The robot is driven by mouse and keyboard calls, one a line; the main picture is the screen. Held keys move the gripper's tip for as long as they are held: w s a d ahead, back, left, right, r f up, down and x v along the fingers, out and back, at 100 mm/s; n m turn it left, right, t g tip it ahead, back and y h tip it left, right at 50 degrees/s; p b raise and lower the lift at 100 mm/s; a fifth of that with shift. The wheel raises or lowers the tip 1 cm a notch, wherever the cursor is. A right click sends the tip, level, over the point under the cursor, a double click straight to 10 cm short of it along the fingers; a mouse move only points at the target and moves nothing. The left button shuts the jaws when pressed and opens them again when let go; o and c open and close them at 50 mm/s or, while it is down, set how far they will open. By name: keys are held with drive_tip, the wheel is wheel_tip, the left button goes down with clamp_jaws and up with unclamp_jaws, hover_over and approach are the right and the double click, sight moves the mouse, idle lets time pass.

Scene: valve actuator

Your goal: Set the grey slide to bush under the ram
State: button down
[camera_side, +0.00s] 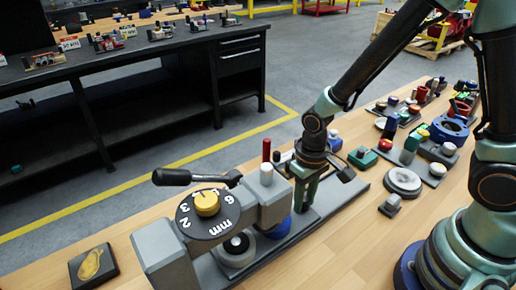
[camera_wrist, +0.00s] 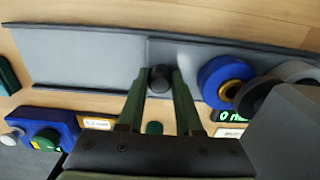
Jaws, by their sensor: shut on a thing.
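The grey slide (camera_wrist: 190,60) lies in a grey track (camera_wrist: 85,55) in the wrist view, its left end beside my gripper. My gripper (camera_wrist: 160,88) is shut on a dark round knob (camera_wrist: 160,76) at that end of the slide. A blue ring with a brass centre (camera_wrist: 228,80) sits right of the knob, with a dark and grey round part (camera_wrist: 262,92) beyond it, partly hidden. In the side view my gripper (camera_side: 303,205) is low over the track, right of the blue part (camera_side: 278,229). A pale round part (camera_side: 236,250) is under the ram housing (camera_side: 268,205); the ram tip is hidden.
The press has a mm dial with a yellow knob (camera_side: 207,203) and a black lever (camera_side: 172,177). A green-lit readout (camera_wrist: 232,116) is partly hidden. The track left of the knob is bare in the wrist view. Several other fixtures stand behind, including a round grey disc (camera_side: 403,182).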

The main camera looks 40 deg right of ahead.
drive_tip(key=shift+a, duration=1.7)
drive_tip(key=c, duration=0.6)
unclamp_jaws()
wheel_tip(320, 180, up, 12)
drive_tip(key=shift+r, duration=0.1)
